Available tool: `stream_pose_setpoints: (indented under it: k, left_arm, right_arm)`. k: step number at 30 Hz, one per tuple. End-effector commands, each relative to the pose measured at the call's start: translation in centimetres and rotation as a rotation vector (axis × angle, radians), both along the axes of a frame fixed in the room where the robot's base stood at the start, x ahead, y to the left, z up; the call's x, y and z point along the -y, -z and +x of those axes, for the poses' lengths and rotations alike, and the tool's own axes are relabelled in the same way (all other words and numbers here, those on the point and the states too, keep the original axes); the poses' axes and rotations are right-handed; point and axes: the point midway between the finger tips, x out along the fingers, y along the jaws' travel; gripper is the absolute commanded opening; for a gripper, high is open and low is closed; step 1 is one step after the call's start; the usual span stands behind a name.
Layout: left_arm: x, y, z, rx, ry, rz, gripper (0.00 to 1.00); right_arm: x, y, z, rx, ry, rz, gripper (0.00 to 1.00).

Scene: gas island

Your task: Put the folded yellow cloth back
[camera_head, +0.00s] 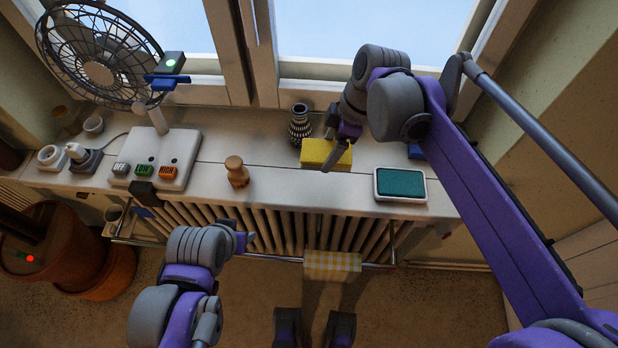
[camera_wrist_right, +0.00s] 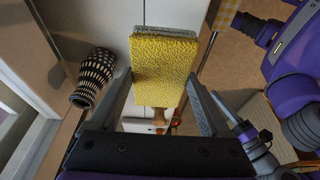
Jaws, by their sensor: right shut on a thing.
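The folded yellow cloth (camera_head: 318,152) is a thick yellow block at the sill's front, right of centre. My right gripper (camera_head: 335,152) is shut on it. In the right wrist view the cloth (camera_wrist_right: 163,72) sits between the two fingers, its rough face toward the camera. I cannot tell whether its underside touches the sill. My left gripper (camera_head: 246,240) is low in the head view, in front of the radiator, apart from the cloth. Its fingers show too small to tell their opening.
A patterned vase (camera_head: 300,124) stands close behind the cloth. A teal pad in a white frame (camera_head: 400,185) lies to its right. A wooden peg (camera_head: 236,172), a switch panel (camera_head: 188,150) and a fan (camera_head: 98,55) are left. A checkered cloth (camera_head: 332,262) hangs on the front rail.

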Motion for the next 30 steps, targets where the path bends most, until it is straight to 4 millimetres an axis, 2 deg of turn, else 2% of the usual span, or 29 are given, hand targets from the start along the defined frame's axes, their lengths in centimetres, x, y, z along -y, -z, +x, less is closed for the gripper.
stream_pose_setpoints:
  k: [5, 12, 17, 24, 30]
  left_arm:
    - [0.0, 0.2, 0.0, -0.001, 0.0, 0.0, 0.5]
    - [0.0, 0.7, -0.1, -0.002, 0.0, 0.0, 0.5]
    - [0.0, 0.8, -0.1, -0.003, 0.0, 0.0, 0.5]
    - [0.0, 1.2, -0.2, -0.004, 0.0, 0.0, 0.5]
    - [0.0, 1.2, -0.2, -0.004, 0.0, 0.0, 0.5]
  right_arm:
    - [0.0, 0.8, 0.0, 0.0, 0.0, 0.0, 0.21]
    - [0.0, 5.1, 0.0, 0.0, -0.001, 0.0, 0.21]
    - [0.0, 6.5, 0.0, 0.0, -0.001, 0.0, 0.21]
    - [0.0, 9.7, 0.0, 0.0, -0.001, 0.0, 0.21]
    - [0.0, 10.0, 0.0, 0.0, -0.001, 0.0, 0.21]
